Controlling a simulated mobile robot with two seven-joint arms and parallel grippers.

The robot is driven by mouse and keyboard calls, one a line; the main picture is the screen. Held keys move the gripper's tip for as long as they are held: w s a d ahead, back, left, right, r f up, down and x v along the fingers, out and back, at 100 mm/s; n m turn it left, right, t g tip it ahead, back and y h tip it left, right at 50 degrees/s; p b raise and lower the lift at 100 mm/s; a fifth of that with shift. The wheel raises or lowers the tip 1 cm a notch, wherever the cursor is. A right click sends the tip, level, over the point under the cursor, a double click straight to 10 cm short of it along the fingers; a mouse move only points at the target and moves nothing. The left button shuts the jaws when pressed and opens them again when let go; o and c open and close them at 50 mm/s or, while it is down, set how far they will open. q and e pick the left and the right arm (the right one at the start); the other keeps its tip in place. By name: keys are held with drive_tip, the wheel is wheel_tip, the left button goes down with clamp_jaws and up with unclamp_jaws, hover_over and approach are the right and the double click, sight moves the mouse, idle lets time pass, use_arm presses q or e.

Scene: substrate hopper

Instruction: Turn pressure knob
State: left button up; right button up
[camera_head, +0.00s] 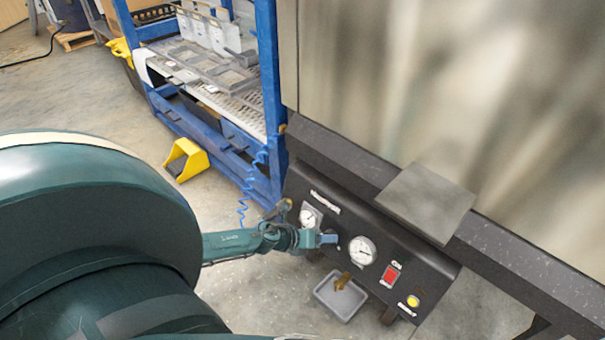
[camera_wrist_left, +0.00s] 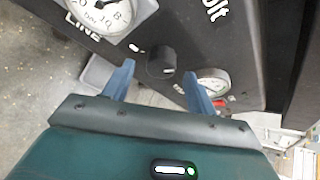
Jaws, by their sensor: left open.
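The pressure knob (camera_wrist_left: 162,62) is a small black round knob on the dark control panel (camera_wrist_left: 240,45). In the left wrist view it sits beyond the fingertips, roughly centred between them. My left gripper (camera_wrist_left: 159,82) is open, with its two blue fingers apart and nothing between them. In the head view the left gripper (camera_head: 328,239) is at the panel between the two gauges and largely hides the knob. I cannot tell whether the fingers touch the panel. My right gripper is not in view.
A small gauge (camera_head: 308,219) and a larger gauge (camera_head: 362,251) flank the gripper. A red switch (camera_head: 390,275) and yellow button (camera_head: 413,301) are further right. A grey tray (camera_head: 325,292) lies below. A blue frame (camera_head: 272,90) and yellow foot pedal (camera_head: 187,158) stand left.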

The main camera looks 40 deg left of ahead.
use_arm(q)
drive_tip(key=p+v, duration=0.2)
drive_tip(key=v, duration=0.9)
drive_tip(key=shift+p, duration=0.35)
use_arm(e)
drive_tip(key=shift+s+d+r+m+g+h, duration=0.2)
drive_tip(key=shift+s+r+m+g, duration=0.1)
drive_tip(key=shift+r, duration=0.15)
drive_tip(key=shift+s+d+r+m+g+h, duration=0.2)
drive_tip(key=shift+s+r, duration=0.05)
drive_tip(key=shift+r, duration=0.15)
use_arm(q)
drive_tip(key=shift+s+a, duration=0.1)
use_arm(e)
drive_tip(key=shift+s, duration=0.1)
